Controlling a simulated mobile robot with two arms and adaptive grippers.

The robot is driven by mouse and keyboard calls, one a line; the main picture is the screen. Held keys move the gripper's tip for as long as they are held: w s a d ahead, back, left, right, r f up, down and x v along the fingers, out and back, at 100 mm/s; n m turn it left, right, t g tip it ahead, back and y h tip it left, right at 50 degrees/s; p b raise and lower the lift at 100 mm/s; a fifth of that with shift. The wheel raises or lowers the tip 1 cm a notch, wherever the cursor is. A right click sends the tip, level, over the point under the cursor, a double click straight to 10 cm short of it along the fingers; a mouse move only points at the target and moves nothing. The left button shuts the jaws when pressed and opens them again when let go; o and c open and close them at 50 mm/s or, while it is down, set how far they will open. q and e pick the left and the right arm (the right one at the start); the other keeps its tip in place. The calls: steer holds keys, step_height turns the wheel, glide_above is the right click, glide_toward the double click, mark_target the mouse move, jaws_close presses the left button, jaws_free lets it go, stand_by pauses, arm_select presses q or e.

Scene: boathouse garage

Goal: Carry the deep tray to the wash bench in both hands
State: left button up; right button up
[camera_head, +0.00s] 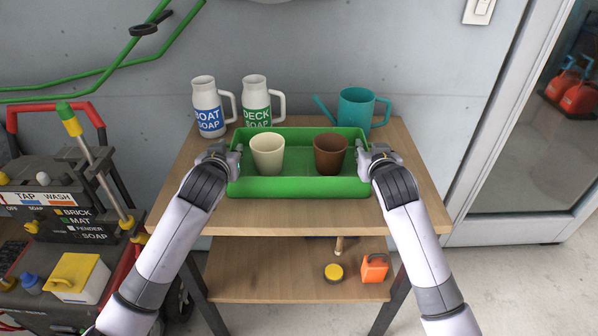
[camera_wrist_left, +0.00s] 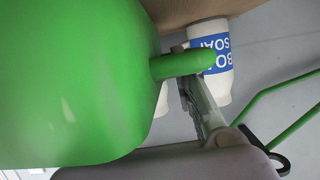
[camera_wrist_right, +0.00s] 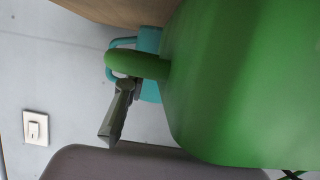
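The deep tray (camera_head: 300,187) is green and sits level at the wooden bench top, with a cream cup (camera_head: 267,153) and a brown cup (camera_head: 330,153) upright in it. I cannot tell whether its base touches the wood. My left gripper (camera_head: 232,158) is at the tray's left end and my right gripper (camera_head: 369,158) at its right end. In the left wrist view a green handle (camera_wrist_left: 182,65) crosses in front of a grey finger. In the right wrist view a finger meets the other handle (camera_wrist_right: 137,65). The far fingers are hidden, so the grip is unclear.
Behind the tray stand a boat soap jug (camera_head: 208,108), a deck soap jug (camera_head: 256,102) and a teal watering can (camera_head: 356,108). A loaded cart (camera_head: 75,215) stands at left. The lower shelf (camera_head: 285,280) holds small items. A glass door (camera_head: 535,120) is at right.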

arm_select(q)
steer(key=v, duration=1.2)
arm_select(e)
steer(key=v, duration=1.2)
